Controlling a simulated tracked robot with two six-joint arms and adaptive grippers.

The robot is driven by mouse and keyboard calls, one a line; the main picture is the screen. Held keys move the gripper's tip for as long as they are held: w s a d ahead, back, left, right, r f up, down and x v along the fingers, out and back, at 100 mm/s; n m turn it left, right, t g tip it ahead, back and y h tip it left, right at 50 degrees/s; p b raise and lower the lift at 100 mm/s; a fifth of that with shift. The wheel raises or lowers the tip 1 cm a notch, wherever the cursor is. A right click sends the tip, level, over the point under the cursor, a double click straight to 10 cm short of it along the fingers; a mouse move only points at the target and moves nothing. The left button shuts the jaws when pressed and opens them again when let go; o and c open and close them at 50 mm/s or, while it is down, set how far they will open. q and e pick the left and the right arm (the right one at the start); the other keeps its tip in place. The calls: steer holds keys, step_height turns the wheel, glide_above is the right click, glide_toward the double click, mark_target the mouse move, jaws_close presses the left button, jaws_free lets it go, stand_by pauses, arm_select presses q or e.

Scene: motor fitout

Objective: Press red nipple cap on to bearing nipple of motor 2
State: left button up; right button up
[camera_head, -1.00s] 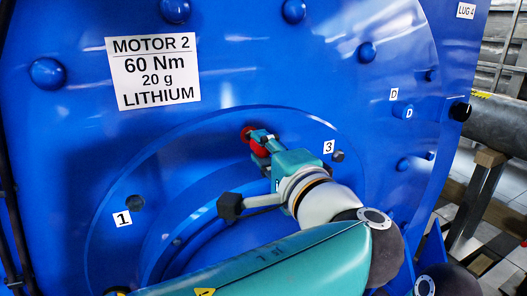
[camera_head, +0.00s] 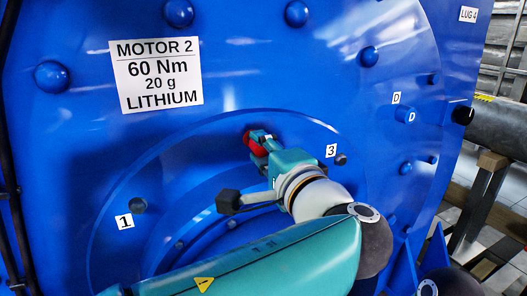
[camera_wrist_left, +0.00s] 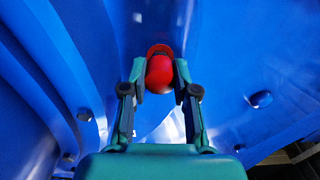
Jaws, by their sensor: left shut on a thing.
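The red nipple cap (camera_head: 255,146) is between the fingers of my left gripper (camera_head: 262,142), against or very close to the blue face of motor 2 (camera_head: 235,65). In the left wrist view the cap (camera_wrist_left: 159,73) is a rounded red body with a red rim behind it, and the fingers of my left gripper (camera_wrist_left: 160,84) are shut on its sides. The bearing nipple is hidden behind the cap, so I cannot tell how the cap sits on it. My right gripper is out of view.
Motor 2 carries a white label (camera_head: 157,75) and round blue bolt heads. Tags 1 (camera_head: 125,221) and 3 (camera_head: 331,151) mark small dark plugs (camera_head: 341,159). A grey pipe (camera_head: 500,128) on a stand is at the right.

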mark_target(262, 151)
arm_select(q)
steer(key=shift+w+a, duration=0.25)
steer(key=shift+w, duration=0.45)
steer(key=o, duration=0.8)
steer(key=shift+o, duration=0.2)
steer(key=v, duration=0.7)
steer(key=shift+s, duration=0.2)
